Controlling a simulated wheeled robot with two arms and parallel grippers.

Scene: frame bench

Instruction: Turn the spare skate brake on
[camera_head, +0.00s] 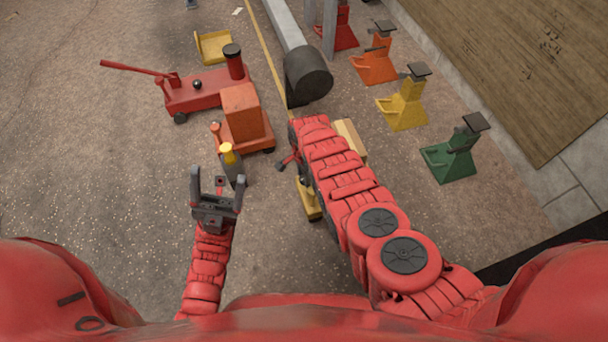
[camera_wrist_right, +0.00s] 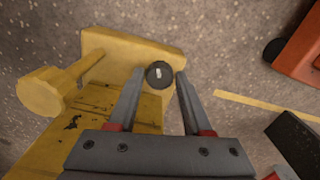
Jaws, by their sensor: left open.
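The spare skate (camera_head: 309,200) is a low yellow frame on the floor, partly covered by my right arm. In the right wrist view it shows as a yellow plate (camera_wrist_right: 125,47) with a yellow post on its left. A round black knob (camera_wrist_right: 160,75) with a small white mark sits at its edge. My right gripper (camera_wrist_right: 161,72) has its fingers apart on either side of the knob, with thin gaps showing. I cannot tell the knob's depth between them. In the head view this gripper is hidden by its arm. My left gripper (camera_head: 217,178) is open and empty.
Yellow (camera_head: 405,105) and green (camera_head: 452,155) stands are on the right. Floor at left is clear.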

